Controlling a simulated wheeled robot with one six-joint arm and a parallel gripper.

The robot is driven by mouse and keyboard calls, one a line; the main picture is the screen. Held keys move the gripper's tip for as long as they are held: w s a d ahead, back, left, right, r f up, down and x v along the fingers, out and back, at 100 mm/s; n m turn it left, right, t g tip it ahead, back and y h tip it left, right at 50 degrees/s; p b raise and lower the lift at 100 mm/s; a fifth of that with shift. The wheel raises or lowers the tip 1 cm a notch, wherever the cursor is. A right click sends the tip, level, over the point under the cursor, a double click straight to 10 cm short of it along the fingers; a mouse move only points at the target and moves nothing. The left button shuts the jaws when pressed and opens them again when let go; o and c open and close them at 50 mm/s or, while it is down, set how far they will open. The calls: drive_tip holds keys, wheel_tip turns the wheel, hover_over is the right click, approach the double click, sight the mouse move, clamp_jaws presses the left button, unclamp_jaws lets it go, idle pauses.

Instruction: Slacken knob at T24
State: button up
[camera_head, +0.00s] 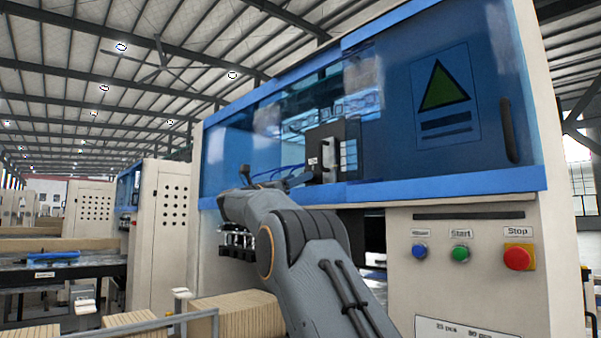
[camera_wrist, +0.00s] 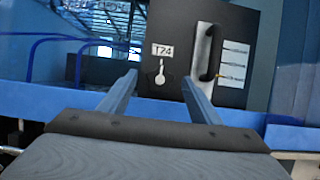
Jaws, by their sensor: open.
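A dark panel (camera_wrist: 232,30) with a white label reading T24 (camera_wrist: 162,50) fills the upper middle of the wrist view. Below the label is a small pale knob (camera_wrist: 160,74) with a round lower part. A black handle on a light plate (camera_wrist: 209,58) stands to its right. My gripper (camera_wrist: 160,80) is open and empty, its two fingers pointing at the panel with the knob between them in the picture. I cannot tell the gap to the knob. In the head view the panel (camera_head: 322,150) is in the machine's opening, and my arm hides its lower part.
A blue frame edge (camera_wrist: 60,98) runs across below the panel. Blue hoses (camera_wrist: 45,40) loop at the left. The machine front has blue (camera_head: 420,251), green (camera_head: 460,254) and red (camera_head: 518,257) buttons. Stacked kraft blocks (camera_head: 235,314) lie below my arm.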

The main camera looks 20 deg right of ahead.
drive_tip(key=shift+p+x, duration=0.35)
drive_tip(key=shift+x, duration=0.55)
drive_tip(key=c, duration=1.1)
drive_tip(key=shift+o, duration=0.2)
drive_tip(key=shift+f+n+b, duration=0.1)
drive_tip(key=shift+n+b, duration=0.3)
drive_tip(key=shift+b, duration=0.15)
drive_tip(key=shift+s+d+n+t+y+b, duration=0.1)
drive_tip(key=shift+n+t+y+b, duration=0.55)
drive_tip(key=shift+n, duration=1)
drive_tip(key=shift+s+a+n+t+y+b, duration=0.1)
drive_tip(key=shift+n+t+y+b, duration=0.5)
drive_tip(key=shift+n, duration=1)
drive_tip(key=shift+s+d+n+t+y+b, duration=0.1)
drive_tip(key=shift+n+t+y+b, duration=0.5)
drive_tip(key=shift+n, duration=1.05)
drive_tip(key=shift+t, duration=0.25)
